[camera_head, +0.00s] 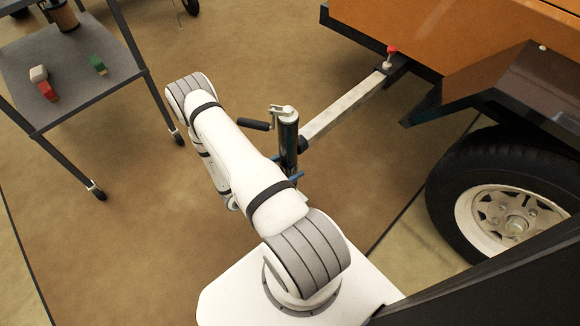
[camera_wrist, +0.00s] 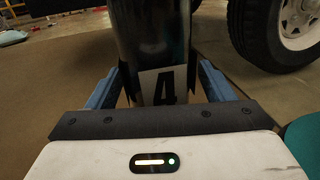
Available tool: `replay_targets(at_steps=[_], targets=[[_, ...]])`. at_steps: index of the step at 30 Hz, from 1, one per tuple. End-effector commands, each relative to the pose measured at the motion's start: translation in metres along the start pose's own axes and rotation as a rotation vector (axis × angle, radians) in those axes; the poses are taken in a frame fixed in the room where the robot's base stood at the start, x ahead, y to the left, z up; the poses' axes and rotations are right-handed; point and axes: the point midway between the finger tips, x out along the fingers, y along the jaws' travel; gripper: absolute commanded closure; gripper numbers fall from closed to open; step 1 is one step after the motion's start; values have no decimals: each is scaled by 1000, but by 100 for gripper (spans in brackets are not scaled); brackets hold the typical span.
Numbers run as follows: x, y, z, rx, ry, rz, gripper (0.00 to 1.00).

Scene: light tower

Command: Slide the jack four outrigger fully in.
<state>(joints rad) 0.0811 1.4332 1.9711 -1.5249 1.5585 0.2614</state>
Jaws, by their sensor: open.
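The jack four outrigger (camera_head: 342,109) is a pale square bar that sticks out from under the orange tower body. At its outer end stands the black jack (camera_head: 289,142) with a crank handle (camera_head: 254,124) on top. A red-topped pin (camera_head: 391,54) sits where the bar enters its dark housing. In the wrist view the jack tube (camera_wrist: 154,40) fills the middle, with a white label "4" (camera_wrist: 163,86). My gripper (camera_wrist: 158,88) is open, its blue fingers on either side of the tube. Whether they touch it cannot be told. My arm hides the lower jack in the head view.
A black wheel with a white rim (camera_head: 508,215) stands to the right under the fender. A grey cart (camera_head: 95,85) with small coloured items is at the upper left. Brown floor between cart and outrigger is clear.

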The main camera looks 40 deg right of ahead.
Motion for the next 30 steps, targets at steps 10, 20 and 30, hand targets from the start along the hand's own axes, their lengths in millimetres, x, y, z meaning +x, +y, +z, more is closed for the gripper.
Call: replay_targets(at_steps=[10,20,30], targets=[[19,1,0,1,0,4,25],[18,2,0,1,0,5,38],[18,1,0,0,0,6,66]])
